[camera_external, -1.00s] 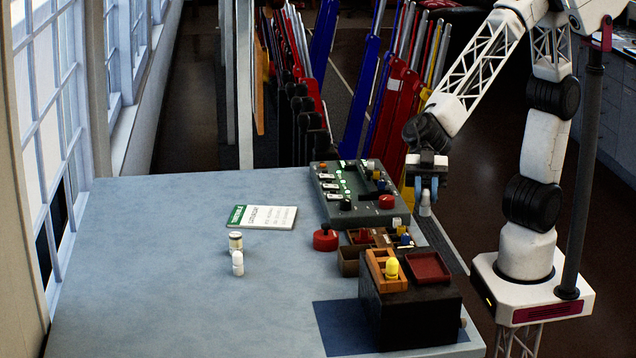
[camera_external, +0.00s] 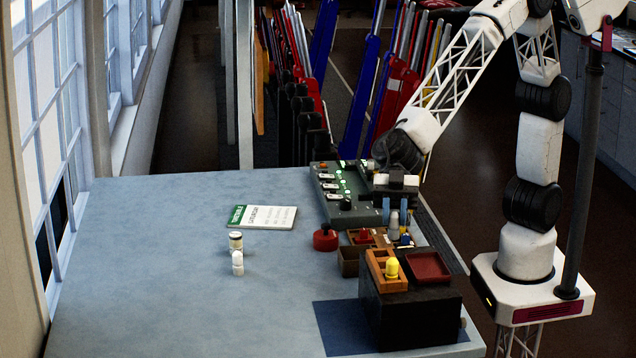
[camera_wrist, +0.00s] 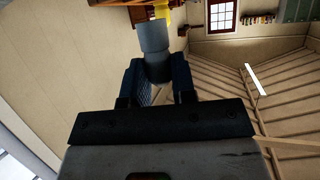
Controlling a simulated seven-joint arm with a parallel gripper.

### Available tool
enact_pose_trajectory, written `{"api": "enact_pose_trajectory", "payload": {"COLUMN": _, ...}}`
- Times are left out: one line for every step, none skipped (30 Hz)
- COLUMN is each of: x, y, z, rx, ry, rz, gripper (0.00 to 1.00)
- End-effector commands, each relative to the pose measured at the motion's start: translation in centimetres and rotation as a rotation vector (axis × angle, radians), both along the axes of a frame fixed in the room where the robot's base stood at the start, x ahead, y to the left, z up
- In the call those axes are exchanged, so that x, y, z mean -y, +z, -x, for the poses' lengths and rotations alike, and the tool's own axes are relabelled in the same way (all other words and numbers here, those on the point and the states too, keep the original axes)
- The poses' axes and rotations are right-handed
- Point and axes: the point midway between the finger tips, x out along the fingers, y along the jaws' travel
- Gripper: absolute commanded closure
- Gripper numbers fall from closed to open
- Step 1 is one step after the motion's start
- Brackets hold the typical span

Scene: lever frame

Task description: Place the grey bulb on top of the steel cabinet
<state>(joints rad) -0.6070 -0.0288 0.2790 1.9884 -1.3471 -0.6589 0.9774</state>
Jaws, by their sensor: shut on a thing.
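My gripper (camera_external: 394,212) is shut on the grey bulb (camera_external: 394,221) and holds it at the right end of the green-lit control panel, near the small bins. In the wrist view the grey bulb (camera_wrist: 153,42) stands out between the two dark fingers of my gripper (camera_wrist: 156,72). The dark box (camera_external: 410,318), which looks like the steel cabinet, stands at the table's front right. On its top are an orange wooden tray (camera_external: 378,280) with a yellow bulb (camera_external: 392,268) and a dark red tray (camera_external: 428,267). The gripper is behind the cabinet and apart from it.
The control panel (camera_external: 340,213) and a red button (camera_external: 325,238) are left of my gripper. Small bins (camera_external: 350,262) stand just behind the cabinet. A white-and-green card (camera_external: 262,217), a small jar (camera_external: 236,241) and a white bulb (camera_external: 238,263) lie left. The table's left is clear.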

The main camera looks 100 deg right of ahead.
Motion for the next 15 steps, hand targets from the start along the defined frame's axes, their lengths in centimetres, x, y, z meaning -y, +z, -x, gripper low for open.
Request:
{"api": "enact_pose_trajectory", "payload": {"x": -0.5, "y": -0.1, "z": -0.5, "rx": 0.0, "ry": 0.0, "rz": 0.0, "gripper": 0.98}}
{"api": "enact_pose_trajectory", "payload": {"x": -0.7, "y": -0.1, "z": -0.7, "rx": 0.0, "ry": 0.0, "rz": 0.0, "gripper": 0.98}}
{"api": "enact_pose_trajectory", "payload": {"x": -0.9, "y": -0.1, "z": -1.0, "rx": 0.0, "ry": 0.0, "rz": 0.0, "gripper": 0.98}}
{"api": "enact_pose_trajectory", "payload": {"x": -1.1, "y": -0.2, "z": -1.2, "rx": 0.0, "ry": 0.0, "rz": 0.0, "gripper": 0.98}}
{"api": "enact_pose_trajectory", "payload": {"x": -1.2, "y": -0.2, "z": -1.4, "rx": 0.0, "ry": 0.0, "rz": 0.0, "gripper": 0.98}}
{"api": "enact_pose_trajectory", "payload": {"x": -1.4, "y": -0.2, "z": -1.6, "rx": 0.0, "ry": 0.0, "rz": 0.0, "gripper": 0.98}}
{"api": "enact_pose_trajectory", "payload": {"x": -1.5, "y": -0.2, "z": -1.7, "rx": 0.0, "ry": 0.0, "rz": 0.0, "gripper": 0.98}}
{"api": "enact_pose_trajectory", "payload": {"x": -1.5, "y": -0.2, "z": -1.7, "rx": 0.0, "ry": 0.0, "rz": 0.0, "gripper": 0.98}}
{"api": "enact_pose_trajectory", "payload": {"x": -1.6, "y": -0.2, "z": -1.8, "rx": 0.001, "ry": 0.0, "rz": 0.0, "gripper": 0.98}}
{"api": "enact_pose_trajectory", "payload": {"x": -1.6, "y": -0.2, "z": -1.8, "rx": 0.001, "ry": -0.001, "rz": 0.0, "gripper": 0.98}}
{"api": "enact_pose_trajectory", "payload": {"x": -1.6, "y": -0.2, "z": -1.8, "rx": 0.001, "ry": 0.0, "rz": 0.0, "gripper": 0.98}}
{"api": "enact_pose_trajectory", "payload": {"x": -1.6, "y": -0.2, "z": -1.8, "rx": 0.001, "ry": 0.0, "rz": 0.0, "gripper": 0.98}}
{"api": "enact_pose_trajectory", "payload": {"x": -1.6, "y": -0.2, "z": -1.8, "rx": 0.001, "ry": -0.001, "rz": 0.0, "gripper": 0.98}}
{"api": "enact_pose_trajectory", "payload": {"x": -1.6, "y": -0.2, "z": -1.8, "rx": 0.001, "ry": 0.0, "rz": 0.0, "gripper": 0.98}}
{"api": "enact_pose_trajectory", "payload": {"x": -1.6, "y": -0.2, "z": -1.8, "rx": 0.0, "ry": -0.001, "rz": 0.0, "gripper": 0.98}}
